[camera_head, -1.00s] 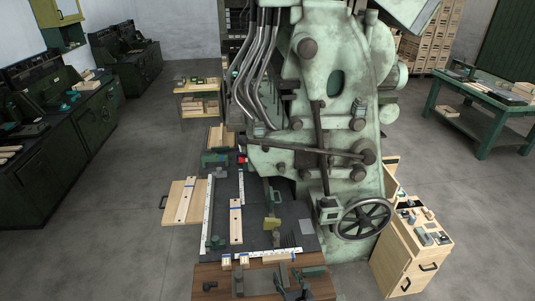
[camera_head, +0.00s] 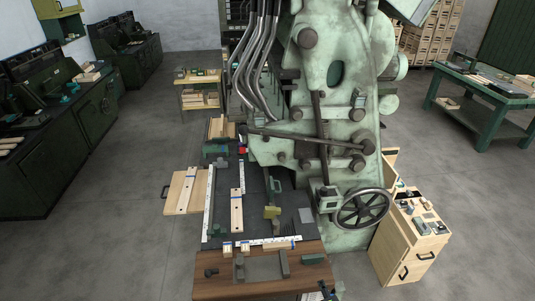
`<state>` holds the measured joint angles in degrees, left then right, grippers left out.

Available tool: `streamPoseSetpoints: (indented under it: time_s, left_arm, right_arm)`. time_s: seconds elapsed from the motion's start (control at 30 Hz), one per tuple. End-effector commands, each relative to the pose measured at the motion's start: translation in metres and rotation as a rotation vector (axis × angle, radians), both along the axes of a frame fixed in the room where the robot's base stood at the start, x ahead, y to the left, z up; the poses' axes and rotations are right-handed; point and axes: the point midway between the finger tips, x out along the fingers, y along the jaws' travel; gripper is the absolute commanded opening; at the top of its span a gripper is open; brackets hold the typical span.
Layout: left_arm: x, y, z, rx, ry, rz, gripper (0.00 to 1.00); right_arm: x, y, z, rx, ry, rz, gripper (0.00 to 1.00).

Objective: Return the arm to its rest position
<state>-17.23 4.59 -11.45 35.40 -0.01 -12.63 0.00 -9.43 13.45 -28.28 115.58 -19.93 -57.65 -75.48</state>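A dark gripper, seemingly my right one (camera_head: 328,292), shows only in part at the bottom edge, right of the brown wooden board (camera_head: 215,288). Its fingers are too small and cut off to tell whether they are open or shut. My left gripper is not in view. A pale wooden slat (camera_head: 236,212) lies on the dark work table (camera_head: 220,238). Small pale wood blocks (camera_head: 227,247) lie by the white ruler strip (camera_head: 275,242) at the table's front. A dark frame-like fixture (camera_head: 262,268) sits on the brown board.
The large green machine (camera_head: 340,150) with a handwheel (camera_head: 361,208) stands along the table's right side. A wooden cabinet (camera_head: 405,245) stands at right. A wooden panel (camera_head: 184,192) juts out at the table's left. Floor left of the table is clear.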

Motion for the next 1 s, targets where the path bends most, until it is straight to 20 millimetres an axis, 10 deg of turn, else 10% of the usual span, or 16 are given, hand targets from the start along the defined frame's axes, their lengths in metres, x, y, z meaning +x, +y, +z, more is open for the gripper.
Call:
streamPoseSetpoints:
  time_s: [0.2,0.43,0.87,1.0]
  left_arm:
    - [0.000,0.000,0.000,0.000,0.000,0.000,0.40]
    - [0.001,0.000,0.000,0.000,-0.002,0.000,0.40]
    - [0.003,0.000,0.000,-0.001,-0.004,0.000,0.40]
    - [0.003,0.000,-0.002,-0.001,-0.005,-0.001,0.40]
  right_arm:
    - [-0.099,-0.075,-0.018,0.512,0.182,-0.646,0.45]
    - [-0.171,-0.110,-0.020,0.787,0.256,-1.088,0.45]
    - [-0.258,-0.138,-0.011,1.033,0.283,-1.604,0.45]
    - [-0.251,-0.137,-0.041,1.028,0.297,-1.613,0.45]
